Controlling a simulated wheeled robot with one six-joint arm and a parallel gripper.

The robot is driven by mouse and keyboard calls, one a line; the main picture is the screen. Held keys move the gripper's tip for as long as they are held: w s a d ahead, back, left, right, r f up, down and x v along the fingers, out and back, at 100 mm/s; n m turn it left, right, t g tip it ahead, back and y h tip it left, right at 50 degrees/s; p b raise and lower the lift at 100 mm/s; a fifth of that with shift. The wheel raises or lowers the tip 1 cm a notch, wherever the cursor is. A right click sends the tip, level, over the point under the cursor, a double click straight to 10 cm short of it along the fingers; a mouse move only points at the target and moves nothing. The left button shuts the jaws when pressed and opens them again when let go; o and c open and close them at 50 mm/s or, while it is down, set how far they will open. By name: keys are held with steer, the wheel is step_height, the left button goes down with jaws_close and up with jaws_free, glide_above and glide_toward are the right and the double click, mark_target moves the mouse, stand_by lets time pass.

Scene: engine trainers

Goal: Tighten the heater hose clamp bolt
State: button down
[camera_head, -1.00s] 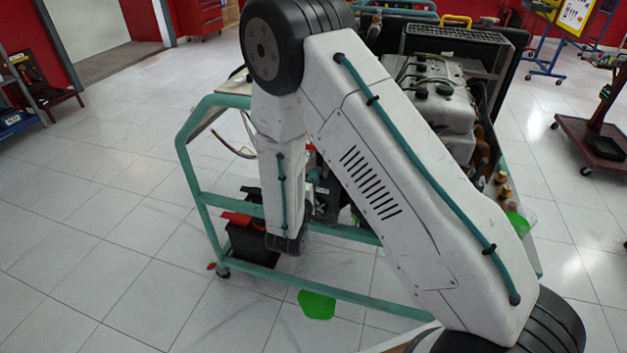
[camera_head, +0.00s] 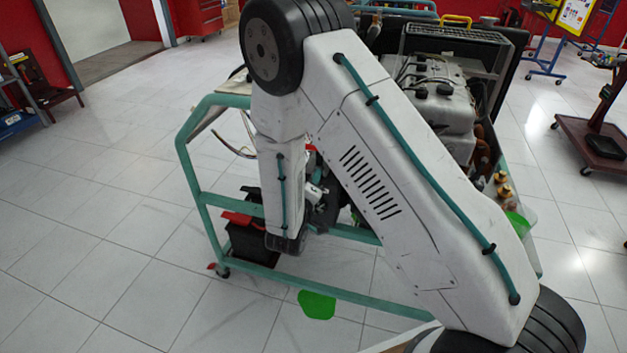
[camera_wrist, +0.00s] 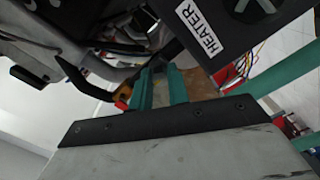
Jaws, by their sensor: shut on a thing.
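In the wrist view, the two teal fingers of my gripper (camera_wrist: 160,88) are shut close together on a small thing that they mostly hide. I cannot tell whether it is the clamp bolt. The fingertips are beside a dark unit (camera_wrist: 238,42) with a white HEATER label (camera_wrist: 200,28). A black curved hose-like part (camera_wrist: 82,80) runs just left of the fingers. In the head view, my arm covers the fingertips and the clamp; the wrist is inside the near side of the teal engine stand (camera_head: 196,165).
The engine (camera_head: 440,100) stands in the frame behind my arm. A black battery with a red top (camera_head: 245,240) sits low on the frame. Thin coloured wires (camera_wrist: 240,68) hang right of the fingers. A green patch (camera_head: 316,305) lies on the floor; the tiled floor at left is clear.

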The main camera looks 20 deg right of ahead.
stand_by(0.3)
steer(key=c, duration=1.3)
jaws_free()
steer(key=shift+c, duration=0.2)
steer(key=v, duration=0.8)
steer(key=shift+w, duration=0.1)
